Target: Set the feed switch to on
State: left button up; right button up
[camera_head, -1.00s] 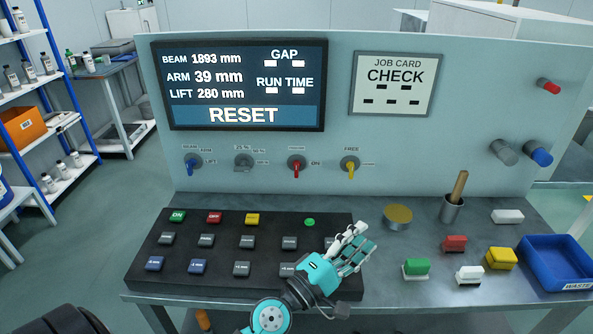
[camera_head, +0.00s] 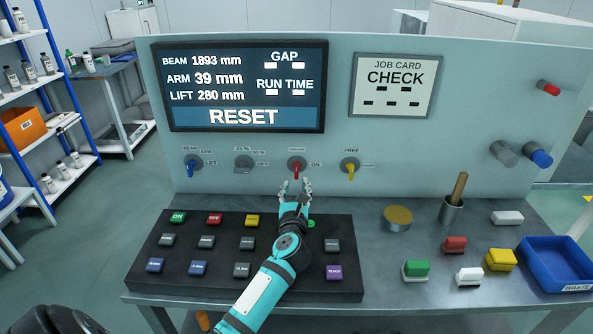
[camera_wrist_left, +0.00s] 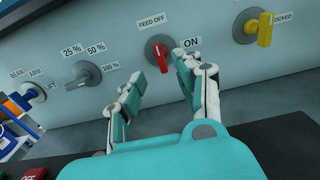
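The feed switch (camera_head: 297,168) is a red rotary knob on a grey round base, on the upright panel. In the left wrist view the knob (camera_wrist_left: 161,55) stands near upright, with the label "FEED OFF" above it and "ON" to its right. My left gripper (camera_head: 295,186) is just below and in front of the knob in the head view. In the left wrist view its two fingers (camera_wrist_left: 157,77) are spread apart with nothing between them, and the knob shows just beyond the fingertips. I cannot tell whether a finger touches it. My right gripper is not in view.
A blue knob (camera_head: 193,164), a grey knob (camera_head: 244,163) and a yellow knob (camera_head: 350,168) share the panel row. A black button board (camera_head: 140,262) lies below. A screen (camera_head: 240,87) reads RESET. A cup (camera_head: 451,210) and a blue bin (camera_head: 528,250) stand right.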

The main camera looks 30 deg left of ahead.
aim_at(296, 172)
pick_arm(q)
jog(key=x, duration=0.8)
jog(key=shift+w+a+b, duration=0.1)
jog(key=shift+w+b, duration=0.15)
jog(key=shift+b, duration=0.05)
grip_shut()
